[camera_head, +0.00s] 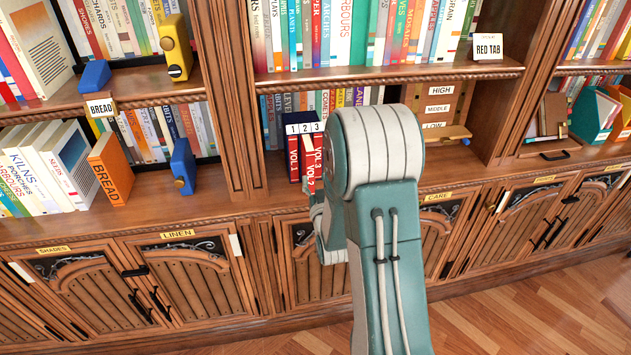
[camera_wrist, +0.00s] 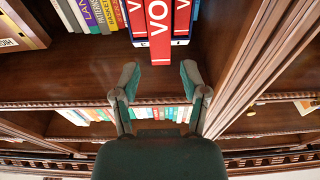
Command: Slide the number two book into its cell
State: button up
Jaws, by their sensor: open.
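The red number two book, marked VOL 2 (camera_head: 310,174), stands between VOL 1 (camera_head: 293,158) and VOL 3 (camera_head: 318,150) in a dark blue holder labelled 1 2 3 (camera_head: 304,128). It sits lower in the picture than its neighbours and seems to stick out toward me. In the wrist view, the red book marked VO (camera_wrist: 159,20) juts out from the row. My gripper (camera_wrist: 159,73) is open, its two fingers apart on either side of that book's near end, with no clear contact. In the head view, my arm hides most of my gripper.
Shelf books stand behind the holder. To the right are a RED TAB card (camera_head: 488,47) and a HIGH, MIDDLE, LOW panel (camera_head: 438,106). A vertical post (camera_head: 231,100) bounds the bay on the left. Cupboard doors (camera_head: 200,275) lie below; the wooden floor is clear at the lower right.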

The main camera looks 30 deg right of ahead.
aim_at(311, 153)
jog(key=shift+s+r, duration=0.1)
jog(key=shift+r, duration=0.4)
grip_shut()
jog(key=shift+n+g, duration=0.6)
jog(key=shift+w+d+r, duration=0.3)
jog(key=shift+w+r, duration=0.55)
jog(key=shift+w, duration=0.15)
jog(key=shift+w+d+r, duration=0.25)
jog(key=shift+w+r, duration=0.55)
jog(key=shift+w, duration=0.2)
